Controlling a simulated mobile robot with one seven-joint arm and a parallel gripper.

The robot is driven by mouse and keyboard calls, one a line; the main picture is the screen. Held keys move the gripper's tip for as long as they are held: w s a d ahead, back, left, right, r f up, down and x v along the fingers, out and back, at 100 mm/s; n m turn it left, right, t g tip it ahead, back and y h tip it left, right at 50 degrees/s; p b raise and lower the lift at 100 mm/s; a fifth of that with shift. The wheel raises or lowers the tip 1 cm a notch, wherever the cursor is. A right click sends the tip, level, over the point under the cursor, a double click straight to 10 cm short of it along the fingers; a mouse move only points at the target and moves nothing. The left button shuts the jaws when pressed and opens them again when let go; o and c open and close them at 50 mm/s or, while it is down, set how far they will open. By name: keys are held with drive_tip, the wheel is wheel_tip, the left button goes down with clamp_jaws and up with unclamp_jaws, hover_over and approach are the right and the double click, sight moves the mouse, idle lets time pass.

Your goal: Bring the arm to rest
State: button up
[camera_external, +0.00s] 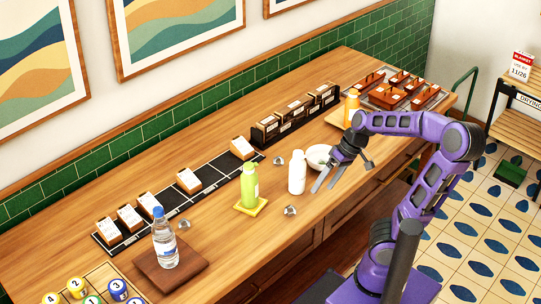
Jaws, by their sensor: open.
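My arm is purple and reaches from the lower right over the wooden counter (300,235). My gripper (325,180) is open and points down and to the left, above the counter near its front edge. Its two long grey fingers are apart with nothing seen between them. A white bottle (297,174) stands just left of the fingers. A white bowl (317,155) sits behind the gripper, partly hidden by it. I cannot tell exactly how far the fingertips are above the counter.
A green bottle (249,188) stands on a yellow coaster, and a water bottle (164,240) on a brown board. An orange bottle (352,105) stands near a tray of brown boxes. Small metal pieces (290,211) lie about. A black strip (200,190) holds several labelled boxes. The front right counter is mostly clear.

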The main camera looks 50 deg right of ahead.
drive_tip(key=s+a+r+t+h, duration=0.2)
drive_tip(key=s+a+r+h, duration=0.2)
drive_tip(key=a+r+h, duration=0.1)
drive_tip(key=shift+a+r+n+t+p, duration=0.3)
drive_tip(key=shift+a+r+t+p, duration=0.1)
drive_tip(key=shift+a+r, duration=0.55)
